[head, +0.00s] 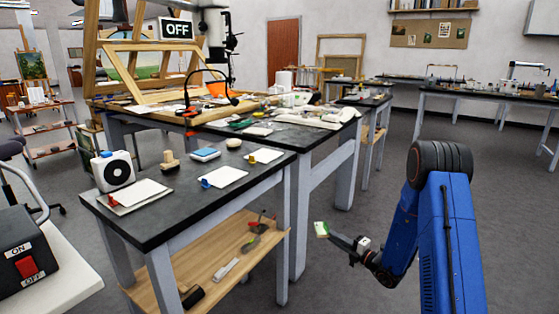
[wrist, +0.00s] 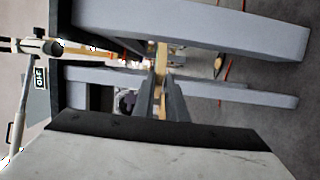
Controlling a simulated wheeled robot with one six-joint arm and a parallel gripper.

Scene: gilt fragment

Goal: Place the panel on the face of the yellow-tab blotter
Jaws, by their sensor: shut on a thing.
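My gripper (head: 332,233) is to the right of the near dark-topped table, out over the floor, lower than the tabletop. It is shut on a small panel (head: 321,229) with a green and whitish face. In the wrist view a thin tan edge of the panel (wrist: 161,62) shows between the dark fingers (wrist: 162,98). The yellow-tab blotter (head: 266,155) is a white sheet lying flat near the table's far right part, its yellow tab (head: 251,159) at its left corner. The panel is well apart from it.
A blue-tab blotter (head: 227,177) and a red-tab blotter (head: 140,192) lie on the same table (head: 180,222). A white boxy device (head: 113,171), a wooden block (head: 170,161), a blue box (head: 206,154) and a pale round thing (head: 233,143) stand around them. A lower wooden shelf holds tools.

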